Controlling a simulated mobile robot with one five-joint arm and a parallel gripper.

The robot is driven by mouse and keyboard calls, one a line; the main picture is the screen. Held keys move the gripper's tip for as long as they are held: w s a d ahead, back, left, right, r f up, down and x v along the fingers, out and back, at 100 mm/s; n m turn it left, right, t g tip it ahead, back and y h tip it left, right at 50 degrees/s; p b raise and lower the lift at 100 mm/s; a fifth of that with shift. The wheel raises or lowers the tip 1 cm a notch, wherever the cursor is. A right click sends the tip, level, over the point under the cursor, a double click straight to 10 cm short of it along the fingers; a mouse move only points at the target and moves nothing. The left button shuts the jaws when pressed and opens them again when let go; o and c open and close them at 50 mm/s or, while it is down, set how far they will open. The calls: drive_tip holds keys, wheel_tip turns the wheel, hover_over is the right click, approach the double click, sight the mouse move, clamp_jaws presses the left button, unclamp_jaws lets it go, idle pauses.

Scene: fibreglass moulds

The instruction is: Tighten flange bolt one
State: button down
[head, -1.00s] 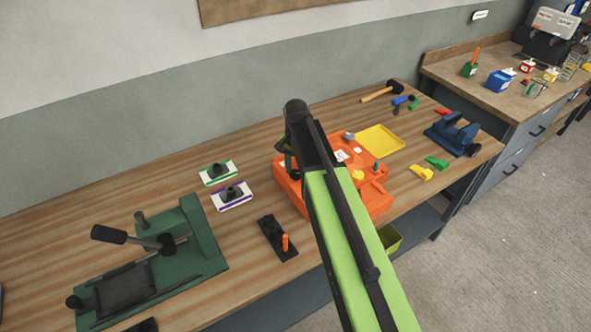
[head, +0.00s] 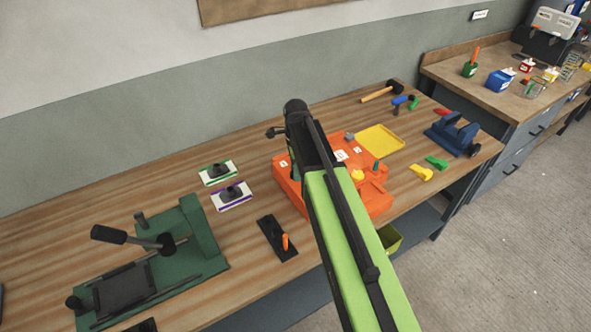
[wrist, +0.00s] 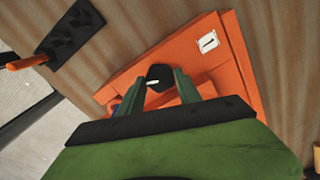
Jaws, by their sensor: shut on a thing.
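The orange mould (head: 372,203) lies on the bench, partly hidden behind my arm. In the wrist view the orange mould (wrist: 240,70) carries a white label marked 1 (wrist: 208,41). A dark round bolt head (wrist: 160,76) with a short white mark sits between the green fingers of my gripper (wrist: 160,86), near that label. The fingers are shut on it from both sides. The bolt's lower part is hidden. In the head view my arm covers the fingertips and the bolt. The label 1 (head: 283,163) shows at the mould's left side.
A black rack with an orange-handled tool (head: 285,242) lies left of the mould. A yellow tray (head: 381,140), a blue vice (head: 455,134) and yellow and green clips (head: 436,162) lie to the right. A green press (head: 165,255) stands at the left.

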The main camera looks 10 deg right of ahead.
drive_tip(key=m, duration=0.7)
drive_tip(key=shift+s, duration=0.15)
drive_tip(key=m, duration=0.6)
drive_tip(key=shift+m, duration=0.3)
drive_tip(key=c, duration=0.8)
unclamp_jaws()
drive_tip(key=shift+c, duration=0.2)
drive_tip(key=shift+r, duration=0.15)
